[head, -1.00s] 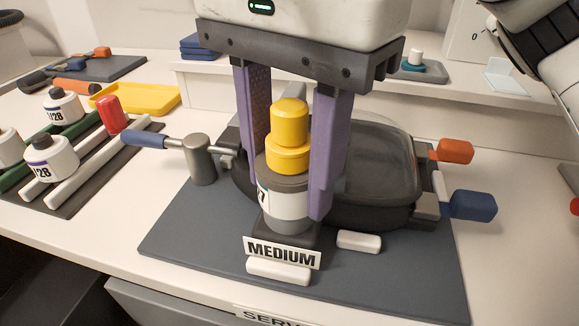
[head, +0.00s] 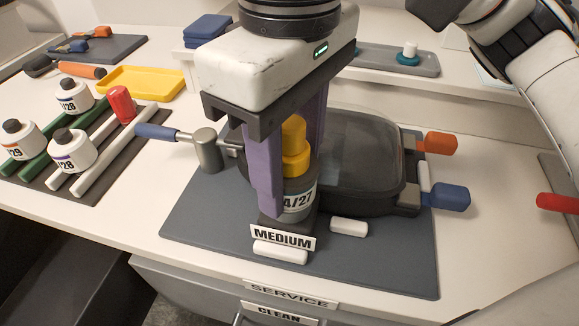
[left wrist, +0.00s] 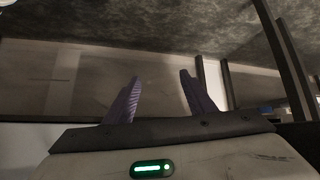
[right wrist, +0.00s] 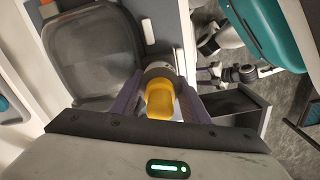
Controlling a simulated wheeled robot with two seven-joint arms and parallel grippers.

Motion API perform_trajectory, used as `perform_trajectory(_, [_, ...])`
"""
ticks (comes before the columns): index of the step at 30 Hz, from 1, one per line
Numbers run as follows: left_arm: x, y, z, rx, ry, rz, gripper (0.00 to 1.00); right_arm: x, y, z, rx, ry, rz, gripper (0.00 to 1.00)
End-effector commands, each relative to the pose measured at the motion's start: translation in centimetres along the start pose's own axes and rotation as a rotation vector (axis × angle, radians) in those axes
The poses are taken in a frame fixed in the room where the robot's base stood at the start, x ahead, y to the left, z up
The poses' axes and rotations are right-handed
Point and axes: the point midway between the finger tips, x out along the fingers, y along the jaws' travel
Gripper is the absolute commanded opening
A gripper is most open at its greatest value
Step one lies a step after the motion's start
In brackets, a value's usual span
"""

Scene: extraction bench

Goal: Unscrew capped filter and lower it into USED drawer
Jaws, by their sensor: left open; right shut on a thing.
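The capped filter (head: 299,200) stands upright at the MEDIUM sign (head: 282,238), beside the dark housing. Its body is grey with a white label reading "/27", and its cap (head: 295,150) is yellow. My right gripper (head: 291,188) comes from above, its purple fingers shut on the filter. In the right wrist view the yellow cap (right wrist: 160,98) shows between the fingers. My left gripper (left wrist: 158,95) is open and empty in the left wrist view and is out of the head view. An open dark drawer (right wrist: 238,110) shows in the right wrist view; its label is not visible.
The housing (head: 360,160) has orange and blue handles at right and a blue-handled lever (head: 160,132) at left. A rack with several white bottles (head: 75,150) stands left, near a yellow tray (head: 140,82). SERVICE and CLEAN labels (head: 280,312) mark the bench front.

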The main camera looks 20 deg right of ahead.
Motion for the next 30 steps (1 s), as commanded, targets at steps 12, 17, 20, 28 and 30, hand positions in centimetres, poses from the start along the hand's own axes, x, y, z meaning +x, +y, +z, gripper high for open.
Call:
perform_trajectory(12, [-0.14,0.07,-0.51,0.001,0.002,-0.001,0.50,-0.01,0.01,0.00,-0.409,0.000,0.000,0.15])
perform_trajectory(17, [-0.12,0.08,-0.62,0.001,0.004,-0.001,0.50,0.00,0.01,0.00,-0.407,0.000,0.000,0.15])
perform_trajectory(20, [-0.13,0.10,-0.67,0.001,0.005,0.000,0.50,-0.01,0.01,0.00,-0.406,0.000,0.000,0.59])
perform_trajectory(28, [-0.18,0.13,-0.79,0.000,0.007,0.000,0.50,-0.01,0.09,-0.02,-0.402,0.000,0.002,0.62])
perform_trajectory(30, [-0.14,0.13,-0.76,0.000,0.008,0.000,0.50,0.02,0.11,-0.03,-0.386,0.000,0.003,0.62])
